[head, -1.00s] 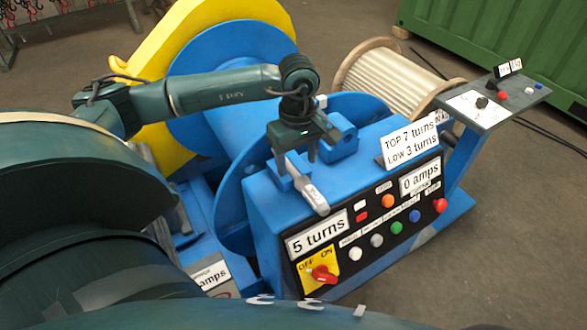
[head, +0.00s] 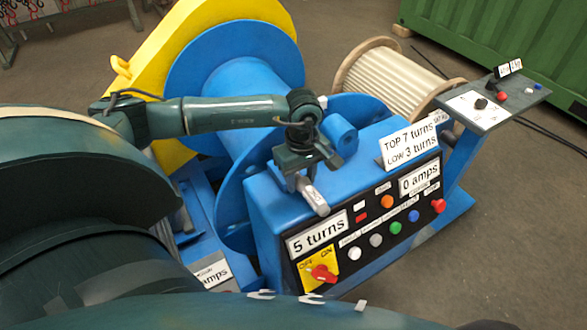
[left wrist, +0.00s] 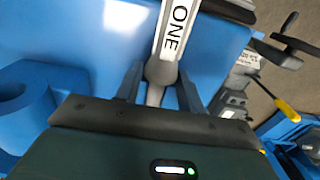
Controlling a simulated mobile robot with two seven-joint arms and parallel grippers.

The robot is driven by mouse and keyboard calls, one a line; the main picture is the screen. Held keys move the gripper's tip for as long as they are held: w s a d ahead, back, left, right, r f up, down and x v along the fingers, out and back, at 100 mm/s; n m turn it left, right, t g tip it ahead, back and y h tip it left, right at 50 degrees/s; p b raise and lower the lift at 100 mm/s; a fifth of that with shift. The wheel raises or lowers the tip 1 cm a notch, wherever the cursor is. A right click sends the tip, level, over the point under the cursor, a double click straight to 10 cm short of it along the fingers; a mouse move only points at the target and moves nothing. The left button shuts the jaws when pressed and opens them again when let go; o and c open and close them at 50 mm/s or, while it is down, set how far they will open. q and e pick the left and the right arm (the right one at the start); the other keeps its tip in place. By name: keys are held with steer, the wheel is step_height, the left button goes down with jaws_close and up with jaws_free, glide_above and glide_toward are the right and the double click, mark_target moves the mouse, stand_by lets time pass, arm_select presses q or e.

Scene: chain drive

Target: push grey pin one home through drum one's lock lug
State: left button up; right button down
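The grey pin (head: 313,196), marked ONE in the left wrist view (left wrist: 174,32), lies along the top of the blue console by its front edge. My left gripper (head: 304,177) is down over the pin's far end. In the left wrist view its two fingers (left wrist: 160,92) stand either side of the pin's narrow neck, with gaps showing, so it looks open. A blue lug with a round hole (head: 342,133) stands just behind and right of the gripper; it also shows at left in the left wrist view (left wrist: 22,98). My right gripper is out of view.
The console (head: 262,212) carries signs, buttons and a red-yellow switch (head: 322,272). A blue drum (head: 240,90) with a yellow guard is behind my left arm. A pale rope reel (head: 395,75) and a small grey control panel (head: 493,100) stand at the right.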

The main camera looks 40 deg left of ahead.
arm_select(q)
jaws_close()
steer(key=shift+r, duration=0.1)
